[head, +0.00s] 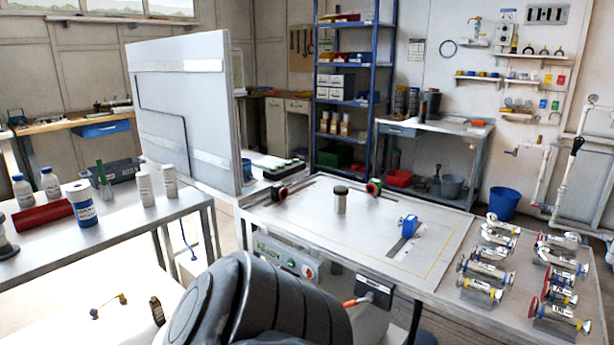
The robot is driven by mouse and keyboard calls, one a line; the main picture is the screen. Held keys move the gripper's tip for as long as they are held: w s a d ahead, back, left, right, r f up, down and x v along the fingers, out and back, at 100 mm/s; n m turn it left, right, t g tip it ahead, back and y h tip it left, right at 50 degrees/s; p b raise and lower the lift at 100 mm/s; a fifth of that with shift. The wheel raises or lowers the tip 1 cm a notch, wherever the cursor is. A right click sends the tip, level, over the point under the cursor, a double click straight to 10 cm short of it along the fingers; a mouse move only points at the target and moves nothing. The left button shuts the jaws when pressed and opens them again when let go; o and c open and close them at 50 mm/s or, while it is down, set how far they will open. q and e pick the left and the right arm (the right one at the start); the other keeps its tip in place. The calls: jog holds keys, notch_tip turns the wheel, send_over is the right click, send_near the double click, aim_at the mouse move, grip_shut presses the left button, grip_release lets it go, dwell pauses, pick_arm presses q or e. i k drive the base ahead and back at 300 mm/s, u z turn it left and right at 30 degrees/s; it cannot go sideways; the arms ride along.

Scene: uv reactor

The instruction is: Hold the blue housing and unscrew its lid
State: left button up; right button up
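A small blue block-like part (408,226) sits on the metal worktable (330,235), right of its middle, at the end of a dark flat strip. I cannot tell whether it is the housing or has a lid. A grey cylinder with a dark round cap (341,200) stands upright near the middle of the same table. On the left bench a blue jar with a white label and pale lid (86,212) stands upright. Neither gripper is in view; a large dark link of mine covers the bottom centre. Nothing is seen held.
Several metal fittings with coloured rings (480,290) line the worktable's right side. Two red-and-black round parts (374,187) are at its back. A tall grey panel (185,115) stands behind left.

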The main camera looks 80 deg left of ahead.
aim_at(86, 213)
jog(key=u, duration=3.85)
